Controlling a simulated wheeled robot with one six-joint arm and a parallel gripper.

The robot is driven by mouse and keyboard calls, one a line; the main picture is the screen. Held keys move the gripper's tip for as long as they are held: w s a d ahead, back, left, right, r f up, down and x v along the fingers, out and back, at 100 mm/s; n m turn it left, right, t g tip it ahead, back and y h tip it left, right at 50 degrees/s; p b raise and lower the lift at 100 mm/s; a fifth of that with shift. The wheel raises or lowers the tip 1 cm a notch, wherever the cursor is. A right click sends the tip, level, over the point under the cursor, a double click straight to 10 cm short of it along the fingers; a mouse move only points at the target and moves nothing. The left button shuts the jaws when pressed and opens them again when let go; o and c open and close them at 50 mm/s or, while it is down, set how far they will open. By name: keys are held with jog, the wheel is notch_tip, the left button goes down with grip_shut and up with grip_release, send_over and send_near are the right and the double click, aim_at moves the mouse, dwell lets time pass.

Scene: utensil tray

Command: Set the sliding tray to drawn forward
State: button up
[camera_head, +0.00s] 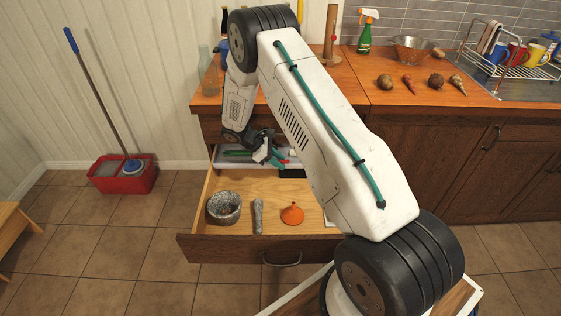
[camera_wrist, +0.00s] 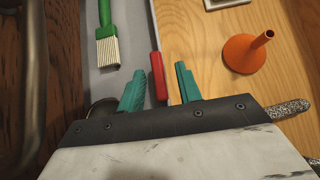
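The sliding tray (camera_head: 226,163) is a pale grey tray at the back of the open drawer, just under the counter. In the wrist view its grey floor (camera_wrist: 101,82) shows on the left. A red tab (camera_wrist: 158,78) stands at its front edge; it also shows as a small red spot in the head view (camera_head: 284,161). My gripper (camera_wrist: 160,88) is open, with one teal finger on each side of the red tab and visible gaps between. The head view shows my gripper (camera_head: 267,155) over the tray's front edge, hiding part of it.
The wooden drawer (camera_head: 222,246) is pulled out. A green-handled brush (camera_wrist: 108,45) lies in the tray. A metal handle (camera_wrist: 35,80) is close on the left.

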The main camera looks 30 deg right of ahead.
jog(key=shift+s+d+f, duration=0.2)
jog(key=shift+d+f, duration=0.05)
jog(key=shift+f, duration=0.05)
grip_shut()
jog(key=shift+d, duration=0.15)
jog(key=s+a, duration=0.7)
jog(key=s, duration=0.3)
jog(key=s+a, duration=0.7)
jog(key=s, duration=0.4)
jog(key=shift+a, duration=0.3)
jog(key=shift+w, duration=0.1)
grip_release()
jog(key=v, duration=0.7)
jog(key=shift+a+r, duration=0.2)
jog(key=shift+r, duration=0.1)
